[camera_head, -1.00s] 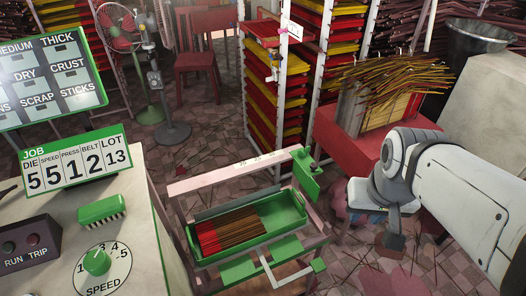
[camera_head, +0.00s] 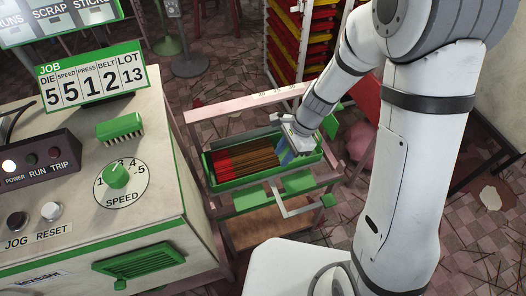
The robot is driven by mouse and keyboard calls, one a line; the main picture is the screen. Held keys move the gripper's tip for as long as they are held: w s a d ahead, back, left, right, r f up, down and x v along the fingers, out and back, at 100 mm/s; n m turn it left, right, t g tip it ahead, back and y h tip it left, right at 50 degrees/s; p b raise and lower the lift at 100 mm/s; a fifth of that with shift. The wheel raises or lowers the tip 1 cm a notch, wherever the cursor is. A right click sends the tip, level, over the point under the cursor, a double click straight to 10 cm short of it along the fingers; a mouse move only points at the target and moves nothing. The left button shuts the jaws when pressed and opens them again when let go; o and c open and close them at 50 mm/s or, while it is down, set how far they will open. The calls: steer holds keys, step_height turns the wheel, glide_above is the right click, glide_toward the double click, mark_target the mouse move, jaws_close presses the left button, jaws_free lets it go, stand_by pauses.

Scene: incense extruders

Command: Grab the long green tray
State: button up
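The long green tray (camera_head: 228,186) sits on a pale pink metal stand beside the machine. Incense sticks (camera_head: 248,161), red at the left end and brown along the rest, lie in it. My gripper (camera_head: 290,155) reaches down over the tray's right end, by its inner right side. The arm's end hides part of that right end. The fingers are small and partly hidden here, so I cannot tell whether they are open or shut, or whether they touch the tray.
The machine (camera_head: 200,236) with its speed dial (camera_head: 116,175) and a green brush (camera_head: 120,127) stands close on the left. The stand (camera_head: 190,116) has a rail behind the tray and green plates in front. Drying racks (camera_head: 300,45) stand behind. Scattered sticks lie on the tiled floor.

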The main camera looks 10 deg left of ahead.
steer(key=x, duration=0.3)
steer(key=b+x, duration=0.1)
steer(key=x, duration=0.4)
steer(key=shift+s+a+f, duration=0.2)
steer(key=shift+s+a, duration=0.1)
steer(key=shift+a, duration=0.1)
steer(key=shift+c, duration=0.3)
jaws_close()
stand_by(0.7)
